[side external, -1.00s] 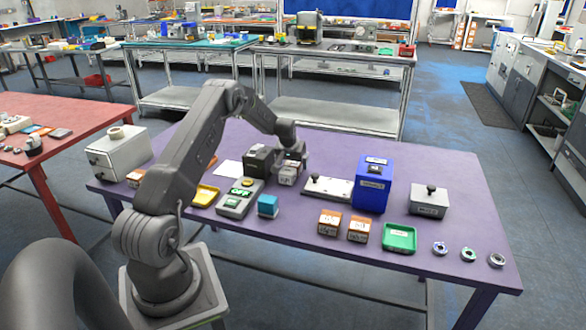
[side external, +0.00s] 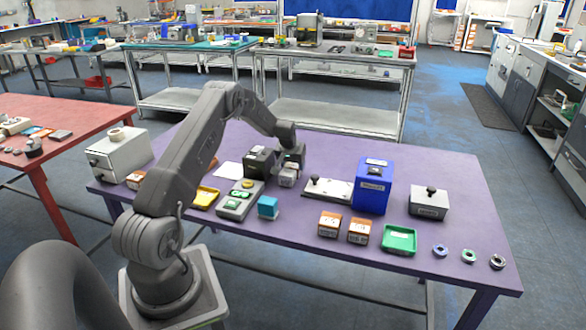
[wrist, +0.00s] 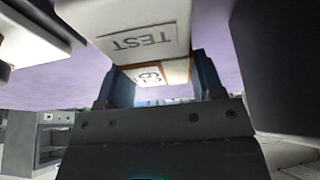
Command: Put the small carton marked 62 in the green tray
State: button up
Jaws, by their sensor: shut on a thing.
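In the wrist view my gripper (wrist: 162,70) is shut on a small orange-brown carton (wrist: 178,72). The carton's white label shows upside down and partly hidden; its number looks like 62. A pale block marked TEST (wrist: 140,40) is just above the carton in that picture; I cannot tell whether they touch. In the side view my gripper (side external: 291,158) is over the back middle of the purple table, beside a dark box (side external: 259,163), and the held carton cannot be made out. The green tray (side external: 399,240) is at the front right and looks empty.
Two orange cartons (side external: 344,226) stand left of the green tray. A grey device with green parts (side external: 240,198) and yellow tray (side external: 205,197) are left.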

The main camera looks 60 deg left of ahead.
notch_tip(320, 180, up, 10)
notch_tip(320, 180, up, 7)
send_over(293, 164)
jog(key=w+d+m+t+h, duration=0.1)
jog(key=w+d+m, duration=0.15)
jog(key=d, duration=1.45)
jog(key=w+d+m, duration=0.2)
jog(key=w+d, duration=0.1)
jog(key=d, duration=1.4)
jog(key=w+d+f, duration=0.1)
jog(key=d+f, duration=0.2)
jog(key=f, duration=0.1)
jog(key=w+d+f, duration=0.2)
jog(key=d+f, duration=0.1)
jog(key=f, duration=0.1)
jog(key=w+d+f, duration=0.2)
jog(key=d+f, duration=0.1)
jog(key=f, duration=0.1)
jog(key=shift+d+f, duration=0.1)
jog(key=shift+d, duration=0.3)
jog(key=shift+f, duration=2)
